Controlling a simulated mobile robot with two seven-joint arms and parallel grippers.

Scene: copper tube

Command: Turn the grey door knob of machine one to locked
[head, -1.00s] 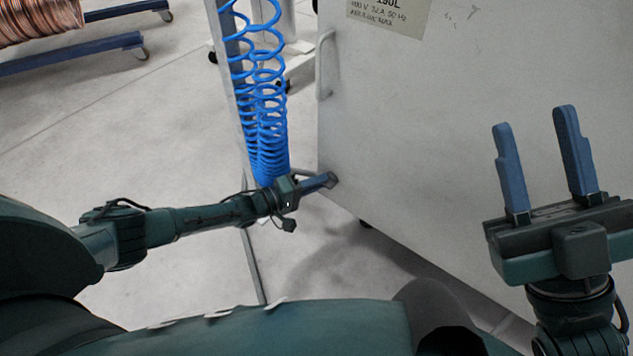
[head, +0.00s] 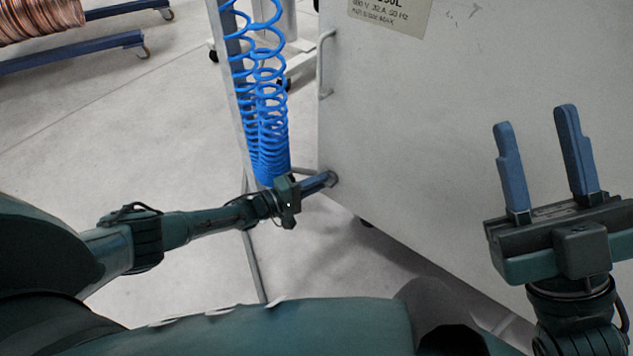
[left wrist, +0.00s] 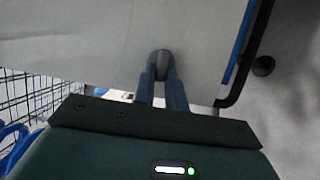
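The grey door knob (head: 332,178) is a small dark grey piece low on the left edge of the large pale machine panel (head: 440,150). My left gripper (head: 326,180) reaches it from the left. In the left wrist view, the knob (left wrist: 161,64) sits between the two blue fingertips of the left gripper (left wrist: 161,72), which appear to touch it on both sides. The fingers cover part of the knob, and its lock marking cannot be read. My right gripper (head: 530,145) is open and empty, fingers up, in front of the panel at the right.
A coiled blue hose (head: 268,110) hangs on a post just left of the panel, close behind my left wrist. A handle (head: 325,62) is on the panel's left edge. A copper coil (head: 38,20) lies on a blue frame at the back left.

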